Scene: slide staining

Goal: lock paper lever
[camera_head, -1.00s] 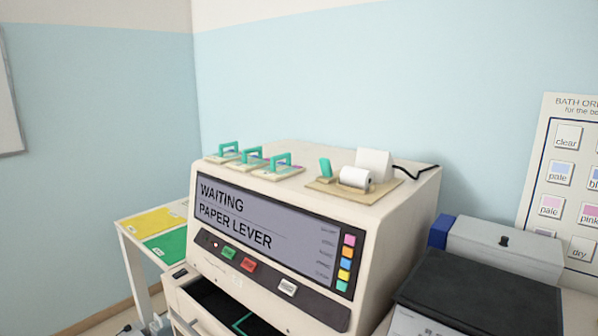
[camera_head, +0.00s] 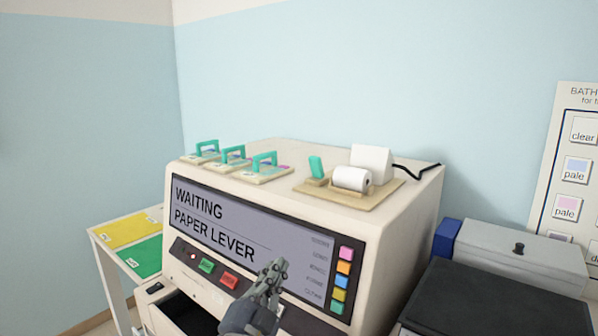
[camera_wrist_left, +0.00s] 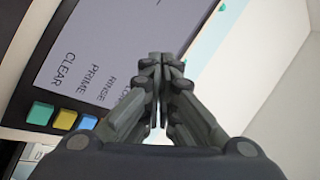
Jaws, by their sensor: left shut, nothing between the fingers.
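The staining machine (camera_head: 400,225) is cream, and its screen (camera_head: 270,235) reads "WAITING PAPER LEVER". On its top right sits a tan plate (camera_head: 335,195) with a white paper roll (camera_head: 352,179) and a small upright teal lever (camera_head: 316,167) left of the roll. My left gripper (camera_head: 277,266) is in front of the screen's lower part, below and in front of the lever and apart from it. In the left wrist view its fingertips (camera_wrist_left: 160,58) are together, with nothing between them, beside the screen. My right gripper is out of view.
Several teal-handled clamps (camera_head: 264,162) stand on the machine's top left. Coloured buttons (camera_head: 344,267) line the screen's right side. An open drawer (camera_head: 185,312) is below. A dark-topped box (camera_head: 495,300) and a grey box (camera_head: 520,250) stand at the right. The space above the machine is clear.

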